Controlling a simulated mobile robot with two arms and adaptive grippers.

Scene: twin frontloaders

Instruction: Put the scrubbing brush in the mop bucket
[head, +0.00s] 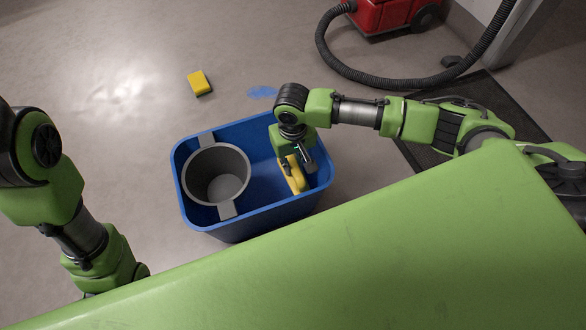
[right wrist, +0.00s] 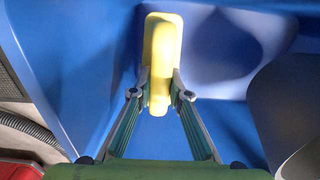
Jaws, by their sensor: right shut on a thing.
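The mop bucket (head: 250,226) is a blue tub on the floor with a grey round wringer (head: 217,174) in its left part. My right gripper (head: 300,164) reaches down into the open right part of the bucket. It is shut on the yellow scrubbing brush (head: 295,178), which is inside the rim. In the right wrist view the brush (right wrist: 160,50) is clamped between both fingers, with the blue bucket walls (right wrist: 80,70) around it. I cannot tell whether the brush touches the bucket's bottom. My left arm shows at the left, but its gripper is hidden.
A yellow sponge-like block (head: 199,83) and a blue puddle or patch (head: 262,92) lie on the floor behind the bucket. A red vacuum cleaner (head: 392,14) with a black hose (head: 375,79) stands at the back right, near a dark mat (head: 480,92). The floor left of the bucket is clear.

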